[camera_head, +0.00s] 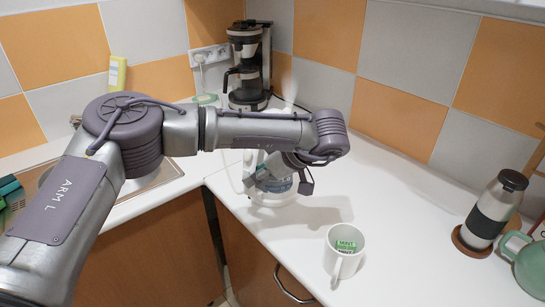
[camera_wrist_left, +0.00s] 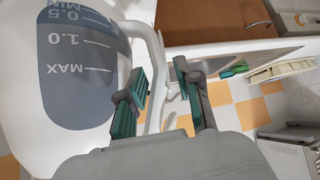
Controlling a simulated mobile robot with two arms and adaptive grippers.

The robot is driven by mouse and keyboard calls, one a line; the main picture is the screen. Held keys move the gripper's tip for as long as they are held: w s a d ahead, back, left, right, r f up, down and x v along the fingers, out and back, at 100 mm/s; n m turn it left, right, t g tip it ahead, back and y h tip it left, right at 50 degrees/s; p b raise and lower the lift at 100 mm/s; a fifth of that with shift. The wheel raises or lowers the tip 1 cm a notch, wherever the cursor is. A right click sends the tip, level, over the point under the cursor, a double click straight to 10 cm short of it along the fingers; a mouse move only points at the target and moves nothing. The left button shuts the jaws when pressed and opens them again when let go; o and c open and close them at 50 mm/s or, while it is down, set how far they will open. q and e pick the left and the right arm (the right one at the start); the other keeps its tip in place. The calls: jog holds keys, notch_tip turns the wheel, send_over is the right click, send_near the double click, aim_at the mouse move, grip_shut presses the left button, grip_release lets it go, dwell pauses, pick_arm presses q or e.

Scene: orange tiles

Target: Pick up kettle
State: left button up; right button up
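The kettle (camera_head: 270,186) is white with a blue-grey water window. It stands upright on the white counter in the head view, partly hidden behind my left arm and gripper. In the left wrist view the kettle (camera_wrist_left: 78,70) fills the left side, with its level marks readable. Its white handle (camera_wrist_left: 156,62) runs between the two fingers of my left gripper (camera_wrist_left: 160,76). The fingers are apart, with space on the handle's right side. In the head view my left gripper (camera_head: 279,180) is at the kettle. My right gripper is not in view.
A white mug (camera_head: 343,252) stands in front, to the right of the kettle. A coffee maker (camera_head: 247,65) is in the back corner. A flask (camera_head: 490,215) and a green object (camera_head: 530,262) stand at the right. The counter between mug and flask is clear.

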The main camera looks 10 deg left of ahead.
pick_arm(q)
jog(key=x, duration=0.3)
jog(key=shift+w+a+f+p, duration=0.2)
jog(key=shift+a+p, duration=0.1)
jog(key=shift+p, duration=0.1)
jog(key=shift+d, duration=0.1)
grip_shut()
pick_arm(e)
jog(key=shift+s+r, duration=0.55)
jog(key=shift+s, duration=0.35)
